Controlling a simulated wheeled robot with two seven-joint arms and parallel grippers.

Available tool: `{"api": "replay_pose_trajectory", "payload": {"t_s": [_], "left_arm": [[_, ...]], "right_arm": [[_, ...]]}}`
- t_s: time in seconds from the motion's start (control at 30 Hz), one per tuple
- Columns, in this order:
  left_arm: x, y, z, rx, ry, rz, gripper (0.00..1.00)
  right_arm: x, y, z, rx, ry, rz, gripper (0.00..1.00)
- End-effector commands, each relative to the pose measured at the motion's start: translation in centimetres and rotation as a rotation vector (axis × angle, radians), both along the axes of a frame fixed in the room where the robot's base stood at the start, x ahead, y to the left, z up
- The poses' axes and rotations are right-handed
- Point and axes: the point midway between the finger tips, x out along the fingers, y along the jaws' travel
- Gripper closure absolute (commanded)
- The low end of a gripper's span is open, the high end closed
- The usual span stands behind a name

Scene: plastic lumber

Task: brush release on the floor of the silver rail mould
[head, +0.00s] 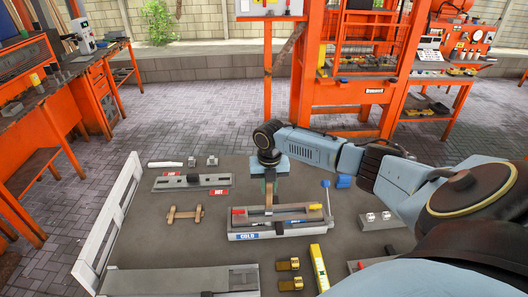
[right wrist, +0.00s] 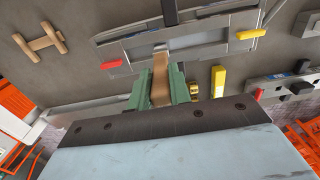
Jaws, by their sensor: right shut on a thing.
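My right gripper (head: 270,178) points down over the mat and is shut on a brush with a wooden handle (head: 268,195). In the right wrist view, its green fingers (right wrist: 160,92) clasp the flat wooden handle (right wrist: 161,88) from both sides. The brush's far end reaches the silver mould (head: 312,213), a long grey tray with a dark channel; it also shows in the right wrist view (right wrist: 205,36). Whether the bristles touch the mould floor cannot be told. The mould lies on a block labelled COLD (head: 280,235). My left gripper is not in view.
A red handle (right wrist: 111,65) and a yellow handle (right wrist: 250,34) stick out at the mould's ends. A grey plate between HOT labels (head: 217,180) lies back left. A wooden H-shaped piece (head: 185,214), brass pieces (head: 289,264) and a yellow level (head: 319,266) lie nearby.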

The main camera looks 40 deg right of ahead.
Motion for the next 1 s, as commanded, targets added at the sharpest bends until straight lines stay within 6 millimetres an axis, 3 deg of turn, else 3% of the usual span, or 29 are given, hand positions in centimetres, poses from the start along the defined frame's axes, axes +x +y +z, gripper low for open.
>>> {"api": "replay_pose_trajectory", "payload": {"t_s": [1.0], "left_arm": [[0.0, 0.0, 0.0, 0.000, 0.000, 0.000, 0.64]], "right_arm": [[-3.1, -3.7, -0.2, 0.000, 0.000, -0.001, 1.00]]}}
